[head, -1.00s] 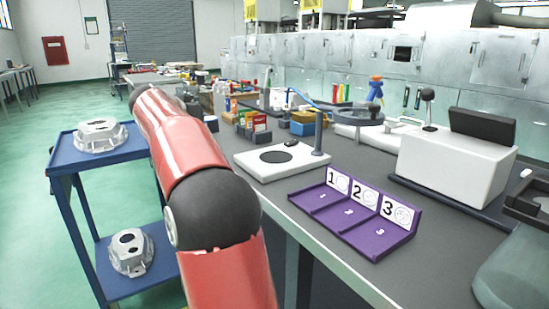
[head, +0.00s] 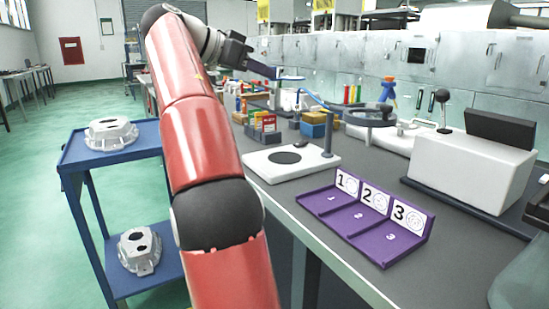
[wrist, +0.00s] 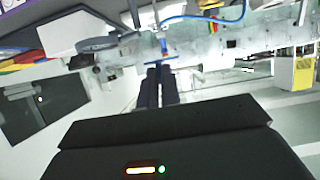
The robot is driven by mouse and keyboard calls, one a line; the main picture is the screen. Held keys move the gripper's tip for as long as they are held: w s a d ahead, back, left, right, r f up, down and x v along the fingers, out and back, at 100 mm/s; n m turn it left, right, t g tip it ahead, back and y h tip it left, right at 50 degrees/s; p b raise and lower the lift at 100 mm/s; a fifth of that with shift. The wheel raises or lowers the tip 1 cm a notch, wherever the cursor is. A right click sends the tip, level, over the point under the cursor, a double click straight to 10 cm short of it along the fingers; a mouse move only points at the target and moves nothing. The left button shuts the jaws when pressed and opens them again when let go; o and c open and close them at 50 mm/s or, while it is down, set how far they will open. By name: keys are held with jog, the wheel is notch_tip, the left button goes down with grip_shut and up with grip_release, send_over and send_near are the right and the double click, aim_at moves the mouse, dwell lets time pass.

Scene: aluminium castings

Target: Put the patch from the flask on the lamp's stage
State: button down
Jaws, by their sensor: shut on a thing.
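My gripper (head: 276,73) is raised beyond the back of the bench in the head view, and its fingers point right. In the wrist view its two dark fingers (wrist: 159,70) are close together. A thin blue strip (wrist: 161,59) lies across their tips; it looks like the held patch seen edge-on. The same thin blue edge (head: 294,77) shows past the fingertips in the head view. A white plate with a black disc (head: 286,158) and a short post lies on the bench, clear of the gripper; it may be the lamp's stage. I cannot pick out the flask.
A purple tray numbered 1 to 3 (head: 340,212) stands on the bench (head: 400,280). A grey ring (head: 371,117), coloured boxes (head: 313,125) and a white machine (head: 470,170) stand around the plate. A blue cart (head: 90,160) with castings is at left.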

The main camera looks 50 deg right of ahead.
aim_at(262, 163)
notch_tip(262, 163, down, 19)
jog(key=b, duration=0.6)
jog(key=shift+r, duration=0.15)
jog(key=shift+b, duration=0.35)
jog(key=shift+f, duration=0.25)
jog(key=c, duration=1.6)
grip_release()
jog(key=shift+r, duration=0.1)
jog(key=shift+r, duration=0.3)
jog(key=p+v, duration=0.1)
jog(key=v, duration=1.1)
jog(key=shift+p, duration=0.3)
